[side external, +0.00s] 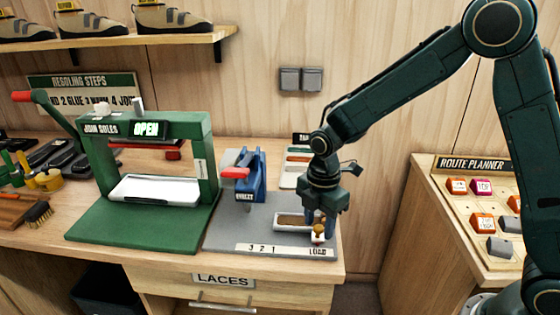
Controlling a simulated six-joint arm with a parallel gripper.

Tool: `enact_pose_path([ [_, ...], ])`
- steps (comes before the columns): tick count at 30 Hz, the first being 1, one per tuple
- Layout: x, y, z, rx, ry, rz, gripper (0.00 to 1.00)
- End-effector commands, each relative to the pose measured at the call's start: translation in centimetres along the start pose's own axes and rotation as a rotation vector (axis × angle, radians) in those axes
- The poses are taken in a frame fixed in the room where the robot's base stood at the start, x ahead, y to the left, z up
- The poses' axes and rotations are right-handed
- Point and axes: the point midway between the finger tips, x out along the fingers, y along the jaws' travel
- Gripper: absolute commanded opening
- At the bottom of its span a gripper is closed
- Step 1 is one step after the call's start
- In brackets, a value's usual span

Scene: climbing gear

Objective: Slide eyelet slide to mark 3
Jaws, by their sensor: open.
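The eyelet slide (318,238) appears as a small white block with a brown knob on top. It sits by the LOAD label at the right end of a pale strip (285,250) marked 3, 2, 1 and LOAD. Marks 3, 2 and 1 lie to its left, with 3 farthest left. My gripper (321,223) points down at the slide, with its fingers open close to the knob. I cannot tell whether they touch it. The blue eyelet press (250,180) with a red handle stands behind and left of the slide, on the same grey base (222,238).
The green sole press (145,165), with an OPEN sign, stands left of the grey base. A LACES drawer (223,281) is below the bench edge. A route planner board (480,205) is at the right.

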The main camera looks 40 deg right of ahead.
Motion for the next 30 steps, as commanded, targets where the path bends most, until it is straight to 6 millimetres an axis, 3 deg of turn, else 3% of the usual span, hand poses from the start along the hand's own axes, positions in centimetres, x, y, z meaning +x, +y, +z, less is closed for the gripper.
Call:
enact_pose_path([
  [9,0.2,0.0,0.0,0.000,0.000,-0.001,0.44],
  [16,0.2,0.0,0.0,0.000,0.000,-0.001,0.01],
  [23,0.2,0.1,-0.1,-0.001,0.000,-0.001,0.00],
  [30,0.2,1.8,-1.8,-0.003,0.000,0.001,0.00],
])
